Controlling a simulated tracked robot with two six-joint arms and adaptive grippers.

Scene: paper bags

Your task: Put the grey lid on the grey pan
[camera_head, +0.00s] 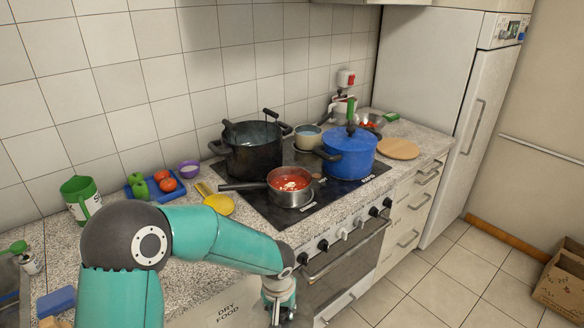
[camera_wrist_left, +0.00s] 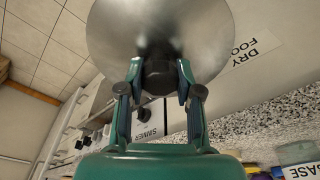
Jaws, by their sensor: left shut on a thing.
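The grey pan (camera_head: 290,198) stands upright on the dark cooktop near its front edge, with red food inside and its handle pointing left. No lid is on it. My left gripper (camera_head: 279,305) is low in front of the counter, at the bottom edge of the head view, apart from the pan. In the left wrist view my left gripper (camera_wrist_left: 160,72) is shut on the dark knob of the round grey lid (camera_wrist_left: 160,25). The lid is hidden or out of frame in the head view. My right gripper is not in view.
A black pot (camera_head: 253,155) stands behind the pan and a blue pot (camera_head: 350,157) to its right. A yellow spoon rest (camera_head: 219,205) and a blue tray (camera_head: 150,190) with vegetables lie left. A surface labelled DRY FOOD (camera_head: 225,310) is beside my gripper.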

